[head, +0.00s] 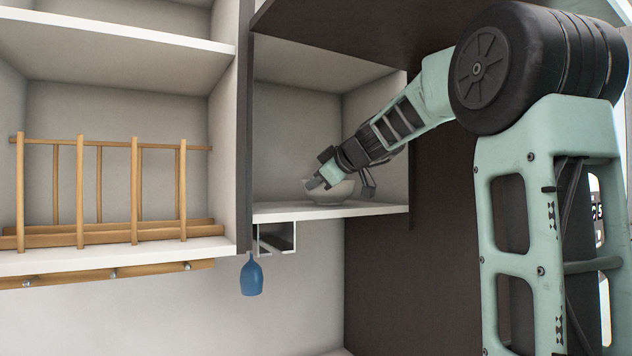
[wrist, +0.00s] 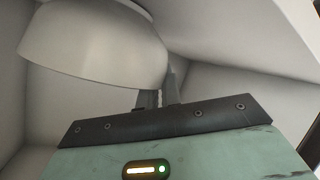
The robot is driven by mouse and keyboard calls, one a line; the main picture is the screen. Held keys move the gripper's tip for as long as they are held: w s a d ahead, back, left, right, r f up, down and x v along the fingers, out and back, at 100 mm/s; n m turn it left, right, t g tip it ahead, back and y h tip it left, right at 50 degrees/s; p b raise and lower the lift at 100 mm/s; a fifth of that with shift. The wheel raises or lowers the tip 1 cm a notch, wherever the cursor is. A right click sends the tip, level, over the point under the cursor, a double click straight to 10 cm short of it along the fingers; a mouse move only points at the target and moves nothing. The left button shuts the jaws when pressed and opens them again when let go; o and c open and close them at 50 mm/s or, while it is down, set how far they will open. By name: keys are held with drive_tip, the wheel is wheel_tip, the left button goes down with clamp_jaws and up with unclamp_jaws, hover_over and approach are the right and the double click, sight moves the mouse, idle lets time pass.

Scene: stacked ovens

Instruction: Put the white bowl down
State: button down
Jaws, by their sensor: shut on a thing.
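The white bowl (head: 331,192) is inside the right-hand cubby, at or just above its shelf board (head: 300,210); I cannot tell for sure whether its base touches. My gripper (head: 316,182) reaches into the cubby from the right and is shut on the bowl's rim. In the wrist view the bowl (wrist: 95,45) fills the upper left, and the gripper's fingers (wrist: 160,92) meet its edge at the lower right. The gripper and wrist hide part of the bowl in the head view.
A blue glass (head: 252,277) hangs below the shelf near a metal bracket (head: 276,238). Shelf left of the bowl is clear.

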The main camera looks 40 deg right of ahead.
drive_tip(key=shift+f+b, duration=0.15)
drive_tip(key=shift+b, duration=0.15)
drive_tip(key=c, duration=1.6)
unclamp_jaws()
drive_tip(key=shift+r+p, duration=0.3)
drive_tip(key=shift+p, duration=0.1)
drive_tip(key=shift+b+v, duration=2.45)
drive_tip(key=shift+v, duration=3.55)
drive_tip(key=shift+f, duration=0.1)
